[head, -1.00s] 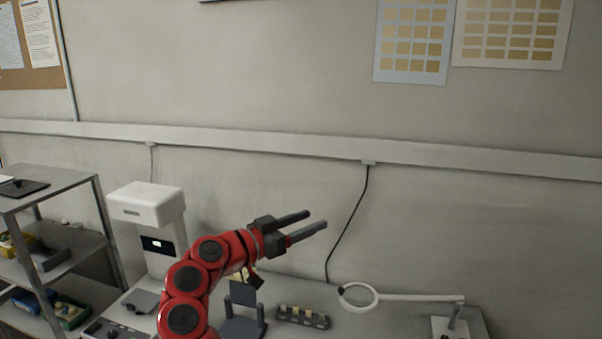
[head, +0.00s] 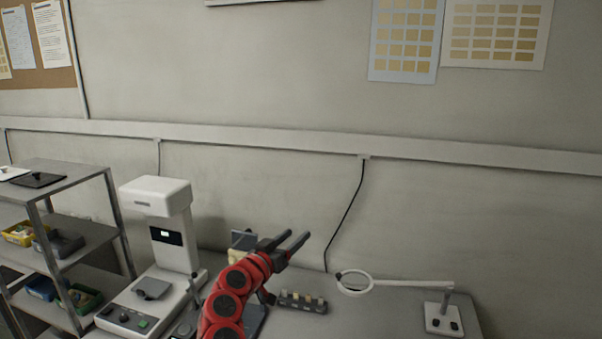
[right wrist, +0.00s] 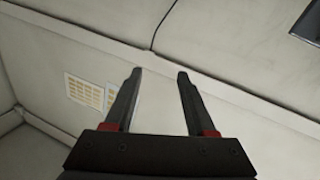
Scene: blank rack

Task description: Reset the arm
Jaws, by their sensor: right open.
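My right arm is red with dark joint caps and rises from the bottom of the head view. Its right gripper (head: 297,241) is above the table, near the wall side, with two dark parallel fingers pointing up and to the right. In the right wrist view the gripper (right wrist: 160,72) is open, with nothing between its fingers and only wall behind. My left gripper is not in view.
A white machine (head: 158,210) stands left of my arm. A shelf rack (head: 72,180) with bins is at the far left. A small block holder (head: 302,302) and a ring magnifier (head: 355,291) are to the right on the grey table (head: 385,318). My arm partly hides a dark stand.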

